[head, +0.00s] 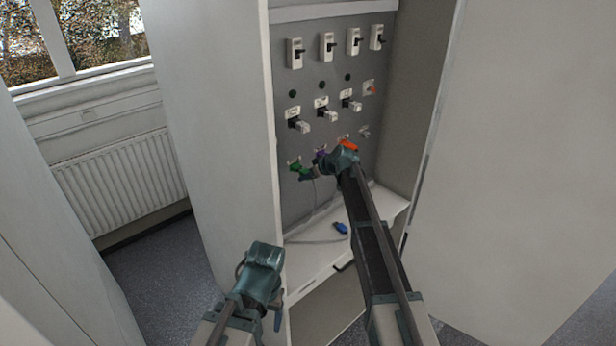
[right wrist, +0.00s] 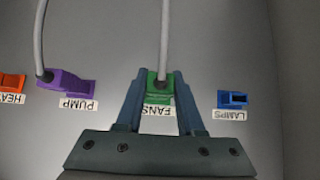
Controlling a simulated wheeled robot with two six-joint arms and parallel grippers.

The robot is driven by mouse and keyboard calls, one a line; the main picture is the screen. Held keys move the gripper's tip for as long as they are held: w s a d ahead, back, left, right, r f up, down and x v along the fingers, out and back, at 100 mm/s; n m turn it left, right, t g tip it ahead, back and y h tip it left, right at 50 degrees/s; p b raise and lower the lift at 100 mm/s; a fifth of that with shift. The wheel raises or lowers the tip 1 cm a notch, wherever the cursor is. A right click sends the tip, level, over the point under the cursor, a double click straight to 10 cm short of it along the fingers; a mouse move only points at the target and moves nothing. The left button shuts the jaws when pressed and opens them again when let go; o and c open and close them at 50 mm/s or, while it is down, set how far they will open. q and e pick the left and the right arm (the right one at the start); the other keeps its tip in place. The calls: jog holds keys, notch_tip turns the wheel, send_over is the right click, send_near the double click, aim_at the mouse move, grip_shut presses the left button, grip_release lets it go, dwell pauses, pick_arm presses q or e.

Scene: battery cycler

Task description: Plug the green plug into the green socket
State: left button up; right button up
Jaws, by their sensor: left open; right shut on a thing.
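The green plug (right wrist: 161,80) is between the fingers of my right gripper (right wrist: 158,98), which is shut on it. Its grey cable runs up out of the right wrist view. The plug is at the green socket (right wrist: 158,97), over the FANS label, and covers most of it; I cannot tell how deep it sits. In the head view, green (head: 296,168) shows at the tip of my right gripper (head: 305,172), against the grey panel. My left gripper (head: 262,258) is open and apart from the panel, low in front of the cabinet.
A purple plug (right wrist: 62,79) with a cable sits at the PUMP socket, with an orange part (right wrist: 11,82) beyond. The blue LAMPS socket (right wrist: 232,99) is empty. A blue plug (head: 340,228) lies on the cabinet shelf (head: 300,262). Switches (head: 327,46) line the upper panel.

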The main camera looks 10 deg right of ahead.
jog(key=shift+w+a, duration=0.45)
jog(key=shift+w, duration=0.2)
dwell(0.8)
jog(key=o, duration=1.1)
jog(key=shift+c, duration=0.2)
jog(key=shift+s+r, duration=0.1)
jog(key=p+v, duration=1)
jog(key=v, duration=0.4)
jog(key=s+a+f+g+h+b, duration=0.1)
jog(key=s+a+f+b, duration=0.25)
jog(key=s+f, duration=0.2)
jog(key=s+a+f+g+b, duration=0.25)
jog(key=s+f+b, duration=0.2)
jog(key=s, duration=0.25)
jog(key=s+a+f+g+h+b, duration=0.1)
jog(key=s+a+f+b, duration=0.3)
jog(key=s+f, duration=0.2)
jog(key=s+f+m+g+h+b, duration=0.1)
jog(key=s+f+b, duration=0.4)
jog(key=s, duration=0.6)
jog(key=s+d+f+m+g+h+b, duration=0.1)
jog(key=s+f+h+b, duration=0.3)
jog(key=s, duration=0.8)
notch_tip(320, 180, down, 5)
jog(key=shift+d+r+m+g+b, duration=0.25)
jog(key=shift+m+g+b, duration=0.5)
jog(key=shift+b, duration=0.25)
